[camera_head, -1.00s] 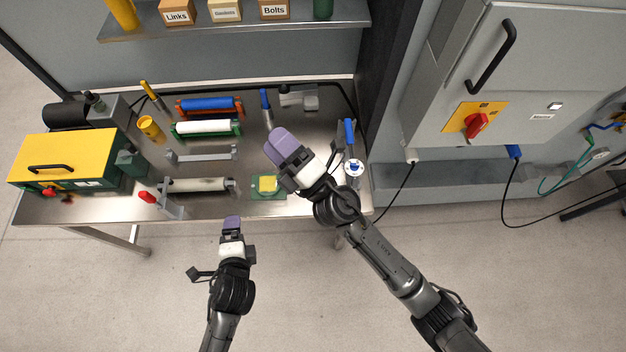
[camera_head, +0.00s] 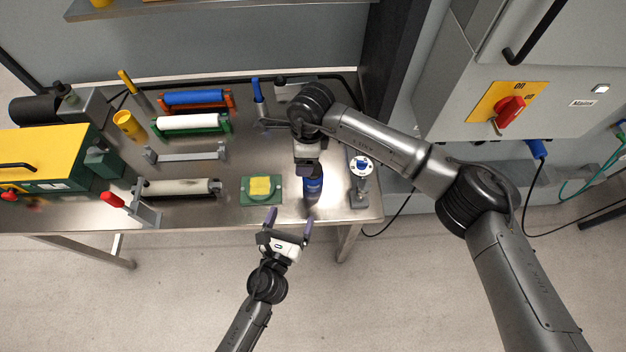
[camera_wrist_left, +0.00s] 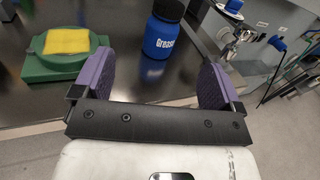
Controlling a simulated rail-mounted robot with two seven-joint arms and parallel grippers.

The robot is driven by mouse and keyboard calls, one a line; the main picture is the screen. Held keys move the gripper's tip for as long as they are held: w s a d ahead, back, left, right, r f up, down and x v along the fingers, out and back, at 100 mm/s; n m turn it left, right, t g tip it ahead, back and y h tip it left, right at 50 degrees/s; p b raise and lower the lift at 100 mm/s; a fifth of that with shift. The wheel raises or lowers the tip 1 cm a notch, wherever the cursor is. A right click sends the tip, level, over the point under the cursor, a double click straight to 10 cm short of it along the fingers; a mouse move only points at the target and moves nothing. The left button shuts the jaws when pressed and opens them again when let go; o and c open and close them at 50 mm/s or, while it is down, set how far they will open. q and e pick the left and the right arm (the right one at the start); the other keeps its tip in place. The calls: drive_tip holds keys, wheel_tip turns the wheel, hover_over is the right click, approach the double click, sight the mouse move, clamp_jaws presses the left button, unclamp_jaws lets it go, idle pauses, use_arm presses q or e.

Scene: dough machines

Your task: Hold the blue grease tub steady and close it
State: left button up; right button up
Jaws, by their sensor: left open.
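The blue grease tub (camera_head: 313,190) stands upright near the front edge of the steel table. In the left wrist view the tub (camera_wrist_left: 160,38) shows its "Grease" label, and its top is partly cut off by the frame. My left gripper (camera_head: 288,221) is open and empty in front of the table edge, pointing at the tub. In the left wrist view its purple fingers (camera_wrist_left: 155,82) are spread apart, with the tub beyond them, untouched. My right gripper (camera_head: 308,167) is directly above or behind the tub in the head view. Its fingertips are hidden, so contact is unclear.
A green block with a yellow pad (camera_head: 260,187) lies left of the tub. A stand with a white and blue dial (camera_head: 361,167) is close on the right. Rollers (camera_head: 190,122) and a yellow-topped machine (camera_head: 45,155) fill the left of the table.

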sight(311, 178)
drive_tip(key=shift+w+d+r+h, duration=0.1)
drive_tip(key=shift+w+d+h, duration=0.3)
drive_tip(key=shift+d, duration=0.2)
drive_tip(key=shift+w+d+h, duration=0.3)
drive_tip(key=shift+w+d, duration=0.1)
drive_tip(key=shift+d, duration=0.2)
use_arm(q)
drive_tip(key=shift+d+f+m+h, duration=0.35)
drive_tip(key=shift+d+m+h, duration=0.1)
drive_tip(key=shift+m, duration=0.25)
drive_tip(key=shift+w, duration=0.15)
drive_tip(key=x, duration=1.3)
drive_tip(key=shift+w+f, duration=0.1)
drive_tip(key=shift+w, duration=0.2)
drive_tip(key=shift+c, duration=0.4)
drive_tip(key=c, duration=1.5)
use_arm(e)
drive_tip(key=shift+a, duration=0.1)
use_arm(q)
clamp_jaws()
use_arm(e)
drive_tip(key=shift+s+m, duration=0.1)
drive_tip(key=shift+m, duration=2.2)
